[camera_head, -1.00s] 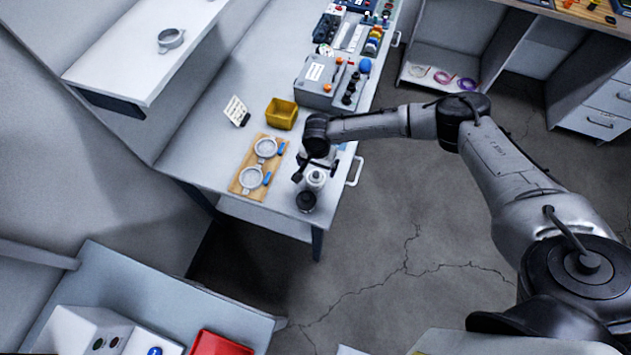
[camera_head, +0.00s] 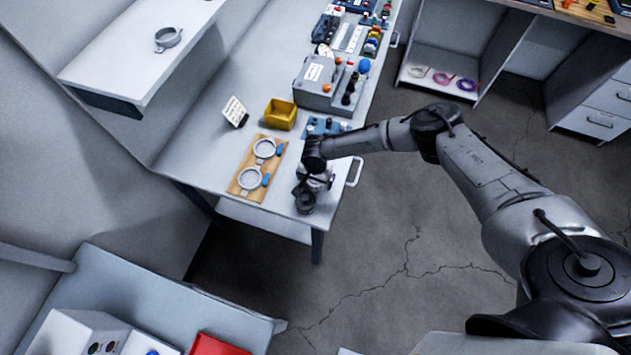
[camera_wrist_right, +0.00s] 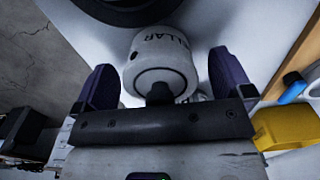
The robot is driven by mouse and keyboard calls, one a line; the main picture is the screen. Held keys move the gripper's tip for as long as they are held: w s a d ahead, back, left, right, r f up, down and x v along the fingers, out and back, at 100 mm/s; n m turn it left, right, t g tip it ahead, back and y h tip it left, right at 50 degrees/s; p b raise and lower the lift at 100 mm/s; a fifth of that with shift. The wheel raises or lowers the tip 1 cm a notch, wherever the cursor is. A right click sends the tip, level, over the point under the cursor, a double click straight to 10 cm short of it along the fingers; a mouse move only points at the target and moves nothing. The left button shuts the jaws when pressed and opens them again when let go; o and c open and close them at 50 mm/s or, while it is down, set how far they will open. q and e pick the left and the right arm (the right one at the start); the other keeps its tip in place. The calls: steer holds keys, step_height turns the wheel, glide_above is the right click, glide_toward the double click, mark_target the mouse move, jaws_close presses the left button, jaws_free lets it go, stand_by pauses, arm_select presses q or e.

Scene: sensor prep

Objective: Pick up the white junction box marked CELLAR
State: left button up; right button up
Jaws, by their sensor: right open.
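The white junction box (camera_wrist_right: 160,62) shows in the right wrist view as a round white body with the letters "LLAR" readable on its side. My right gripper (camera_wrist_right: 166,80) is open, with one dark finger on each side of the box; gaps show beside it. I cannot tell whether either finger touches it. In the head view my right gripper (camera_head: 314,180) is at the near end of the workbench and mostly hides the box. A dark round part (camera_head: 305,202) shows just in front of it. My left gripper is in neither view.
A wooden board (camera_head: 240,170) with two grey rings lies left of the gripper. A yellow bin (camera_head: 281,114) and a grey control box (camera_head: 318,80) stand farther back. The bench (camera_head: 213,150) has a handle (camera_head: 355,171) on its right edge.

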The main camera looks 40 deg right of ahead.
steer(key=shift+c, duration=1.4)
steer(key=c, duration=0.8)
steer(key=shift+r, duration=0.15)
